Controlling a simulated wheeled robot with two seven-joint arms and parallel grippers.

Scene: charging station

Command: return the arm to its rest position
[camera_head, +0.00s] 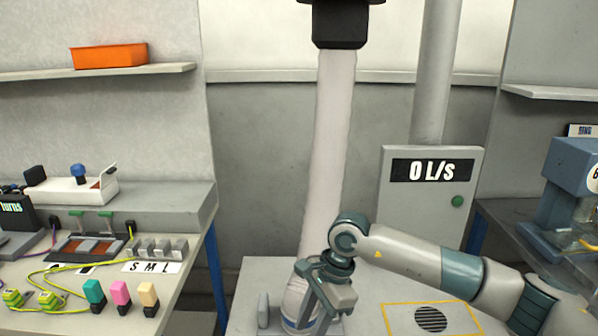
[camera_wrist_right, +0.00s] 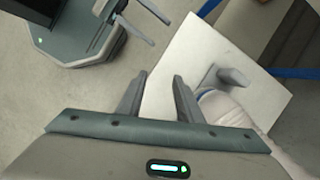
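My right arm (camera_head: 415,256) reaches in from the right in the head view, bent over the light table. Its gripper (camera_head: 312,318) points down in front of the lower end of a pale hose and hides part of it. In the right wrist view the right gripper (camera_wrist_right: 160,75) has its two fingers apart with nothing between them. Two separate dark prongs, which look like my left gripper (camera_wrist_right: 142,22), show at the top of that view beside my base. My left arm is not in the head view.
The pale hose (camera_head: 330,150) hangs from a black fitting to the table (camera_head: 365,285), beside a grey upright handle (camera_head: 263,310). A grey box reading "0 L/s" (camera_head: 432,172) stands behind. A left bench (camera_head: 60,310) holds coloured plugs. A blue machine (camera_head: 570,185) stands right.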

